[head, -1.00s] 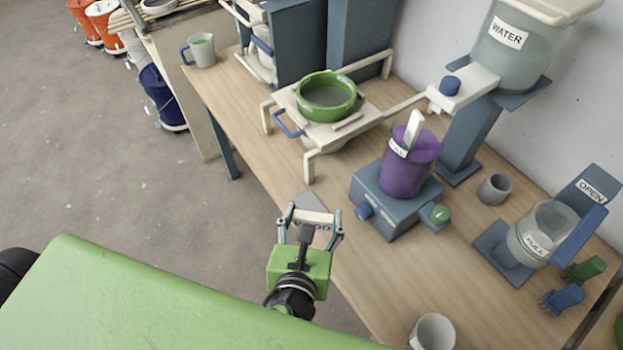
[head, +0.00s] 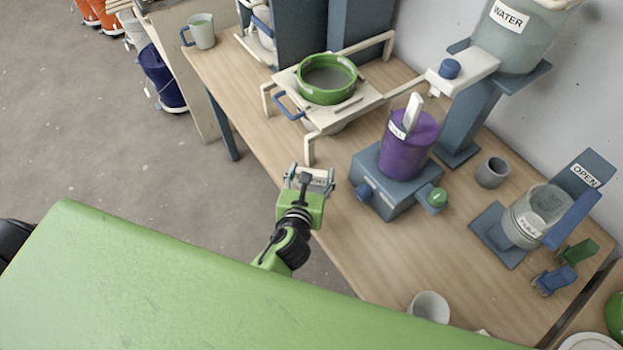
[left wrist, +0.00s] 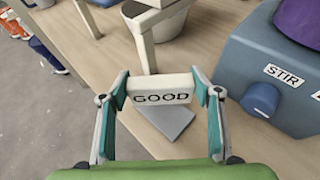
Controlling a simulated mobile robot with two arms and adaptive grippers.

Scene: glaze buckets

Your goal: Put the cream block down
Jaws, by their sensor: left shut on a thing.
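The cream block (left wrist: 161,90) carries the word GOOD and sits between the teal fingertips of my left gripper (left wrist: 162,97) in the left wrist view. The gripper is shut on it. In the head view the block (head: 316,178) is small, at the tips of my left gripper (head: 309,180), near the table's left edge and left of the blue stirrer base. A flat grey plate (left wrist: 168,120) on the table shows just below the block in the left wrist view. I cannot tell whether the block touches it. My right gripper is not in view.
The blue stirrer base (head: 395,185) with a purple pot (head: 407,150) stands right of the gripper. A cream stand (head: 308,148) holds a green-rimmed sieve (head: 326,80) behind. A white cup (head: 428,306) is at the front. Bare wood (head: 375,255) lies between.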

